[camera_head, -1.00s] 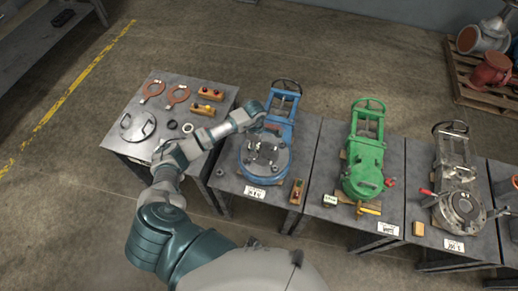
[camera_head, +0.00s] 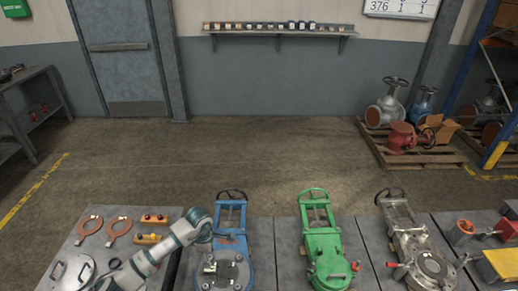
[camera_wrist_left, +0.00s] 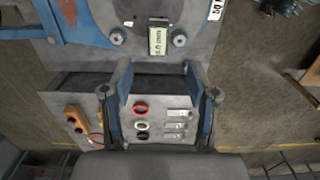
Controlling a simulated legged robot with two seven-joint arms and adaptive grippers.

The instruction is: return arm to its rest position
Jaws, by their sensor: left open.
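My left arm comes in from the lower left in the head view. In the left wrist view the two fingers of my left gripper (camera_wrist_left: 160,98) stand wide apart. Nothing is held between them. Beyond them lie small red, white and black rings (camera_wrist_left: 142,127) and a grey round flange face (camera_wrist_left: 150,38) with a pale tag. My right gripper is not in view.
A green valve (camera_head: 323,248) and a grey valve (camera_head: 418,252) stand on tables to the right. Open floor lies behind the tables. Pallets with valves (camera_head: 400,137) are at the back right.

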